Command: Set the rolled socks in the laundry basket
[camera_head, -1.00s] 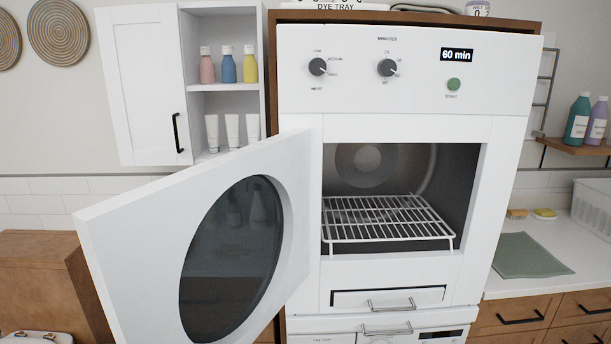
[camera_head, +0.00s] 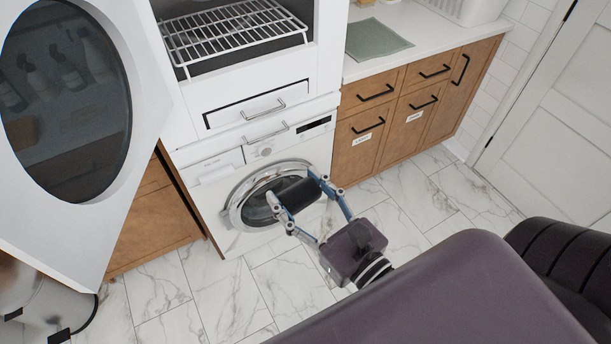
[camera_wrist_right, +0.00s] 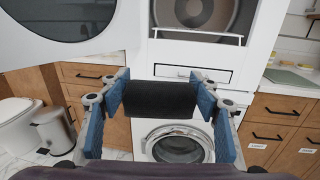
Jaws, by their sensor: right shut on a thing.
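The rolled socks (camera_head: 297,196) are a black roll between the fingers of my right gripper (camera_head: 295,190), held in the air in front of the washing machine. In the right wrist view the black roll (camera_wrist_right: 159,98) spans the gap between the blue finger pads of the gripper (camera_wrist_right: 158,95), one pad at each end. A white basket (camera_head: 468,8) stands on the counter at the top right of the head view, cut off by the frame edge. Its inside is not visible. My left gripper is not in view.
A washing machine (camera_head: 235,215) is below. A green mat (camera_head: 378,40) lies on the counter. A bin (camera_wrist_right: 54,128) and toilet (camera_wrist_right: 18,125) are left.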

